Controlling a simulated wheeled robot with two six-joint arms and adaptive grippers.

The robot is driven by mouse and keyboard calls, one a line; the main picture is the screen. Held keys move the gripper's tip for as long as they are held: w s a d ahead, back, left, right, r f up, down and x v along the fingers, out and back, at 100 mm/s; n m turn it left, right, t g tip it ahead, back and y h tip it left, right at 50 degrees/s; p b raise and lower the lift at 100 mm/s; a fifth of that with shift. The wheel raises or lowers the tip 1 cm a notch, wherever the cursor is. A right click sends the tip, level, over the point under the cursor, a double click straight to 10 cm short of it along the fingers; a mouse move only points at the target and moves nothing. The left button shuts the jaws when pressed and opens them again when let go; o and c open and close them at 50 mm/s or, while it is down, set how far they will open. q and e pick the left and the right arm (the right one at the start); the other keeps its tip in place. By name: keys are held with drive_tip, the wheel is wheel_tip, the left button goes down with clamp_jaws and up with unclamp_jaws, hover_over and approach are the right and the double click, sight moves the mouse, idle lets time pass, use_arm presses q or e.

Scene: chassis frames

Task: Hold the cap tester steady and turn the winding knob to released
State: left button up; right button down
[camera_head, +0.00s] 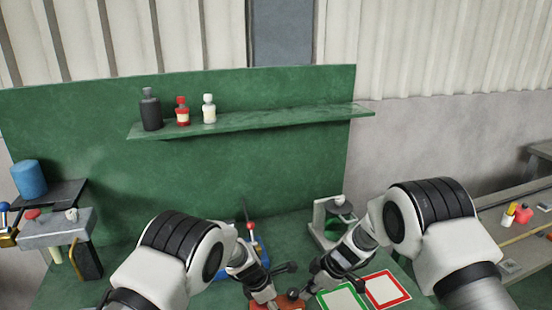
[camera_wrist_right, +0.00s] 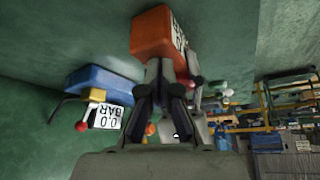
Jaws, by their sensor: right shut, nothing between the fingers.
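An orange-red block (camera_wrist_right: 165,32) with a white label is at the fingertips in the right wrist view; its brown-orange top shows at the bottom edge of the head view (camera_head: 289,303). I take it for the cap tester, but cannot be sure. My right gripper (camera_wrist_right: 160,70) is shut and empty, tips close against the block; contact is unclear. In the head view it sits right of the block (camera_head: 296,293). My left gripper (camera_head: 266,288) is at the block's left side; its fingers are too hidden to tell open from shut. I cannot make out the winding knob.
A blue device (camera_wrist_right: 100,84) with a "0.0 BAR" display and red-tipped lever stands behind the grippers. Green-framed (camera_head: 341,299) and red-framed (camera_head: 387,289) plates lie to the right. A grey stand (camera_head: 322,222) is behind them. Bottles stand on the shelf (camera_head: 250,122).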

drive_tip(key=shift+w+d, duration=0.1)
drive_tip(key=shift+w, duration=0.65)
wheel_tip(320, 180, up, 6)
drive_tip(key=shift+d, duration=0.35)
idle(0.5)
